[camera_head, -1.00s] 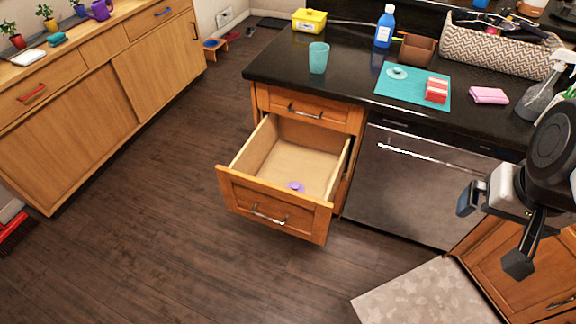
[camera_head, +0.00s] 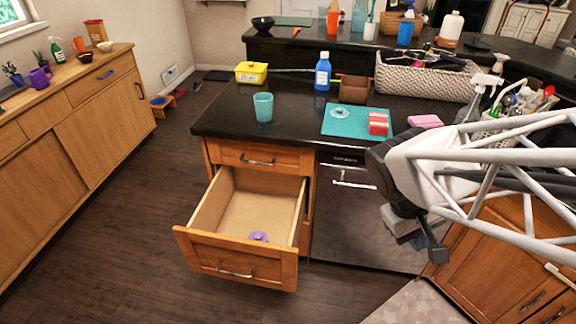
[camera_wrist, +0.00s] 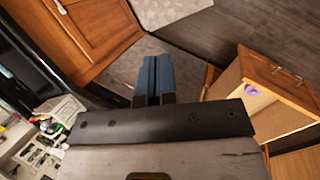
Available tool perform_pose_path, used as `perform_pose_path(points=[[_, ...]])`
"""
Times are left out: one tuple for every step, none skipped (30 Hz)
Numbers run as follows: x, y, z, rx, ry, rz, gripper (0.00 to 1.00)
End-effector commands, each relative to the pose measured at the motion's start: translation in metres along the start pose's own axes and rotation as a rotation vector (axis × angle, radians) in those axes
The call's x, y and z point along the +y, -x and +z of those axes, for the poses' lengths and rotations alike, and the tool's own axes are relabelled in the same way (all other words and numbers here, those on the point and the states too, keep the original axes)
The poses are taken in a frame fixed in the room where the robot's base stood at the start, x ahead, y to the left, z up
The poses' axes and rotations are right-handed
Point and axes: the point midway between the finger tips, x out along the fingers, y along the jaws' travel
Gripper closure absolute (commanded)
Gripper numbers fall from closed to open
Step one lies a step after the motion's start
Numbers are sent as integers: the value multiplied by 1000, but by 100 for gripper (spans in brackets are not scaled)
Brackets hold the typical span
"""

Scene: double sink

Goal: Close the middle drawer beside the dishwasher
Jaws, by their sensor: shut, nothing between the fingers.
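The middle drawer (camera_head: 237,256) beside the dishwasher is pulled far out, with a wooden front and a metal handle. A small purple object (camera_head: 258,236) lies inside it. The drawer also shows at the right of the wrist view (camera_wrist: 283,80), its purple object visible there too. The dishwasher (camera_head: 350,215) is steel and stands shut to the drawer's right. My gripper (camera_head: 418,240) is in front of the dishwasher, right of the drawer and apart from it. Its blue fingers (camera_wrist: 154,76) are together and empty in the wrist view.
A closed drawer (camera_head: 262,156) sits above the open one. The black counter (camera_head: 215,122) above holds a teal cup (camera_head: 263,107), a blue bottle (camera_head: 322,72) and a teal mat (camera_head: 345,128). The dark floor (camera_head: 130,225) left of the drawer is clear.

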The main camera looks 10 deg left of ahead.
Motion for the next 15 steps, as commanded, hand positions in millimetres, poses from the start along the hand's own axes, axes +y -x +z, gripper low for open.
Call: perform_pose_path(points=[[-5,-5,-8,-26,48,32,100],[-7,-8,-12,-41,74,51,100],[-10,-12,-17,-61,110,78,100],[-11,-14,-21,-73,135,99,100],[-14,-17,-26,-87,162,120,100],[-17,-20,-31,-104,197,147,100],[-19,-22,-35,-117,223,169,100],[-21,-25,-39,-130,250,191,100],[-25,-28,-45,-145,284,220,100],[-27,-30,-50,-156,310,242,100],[-30,-33,-54,-169,336,265,100],[-34,-36,-60,-183,371,296,100],[-37,-38,-64,-193,396,319,100],[-40,-40,-68,-203,422,342,100],[-44,-42,-74,-216,455,374,100]])
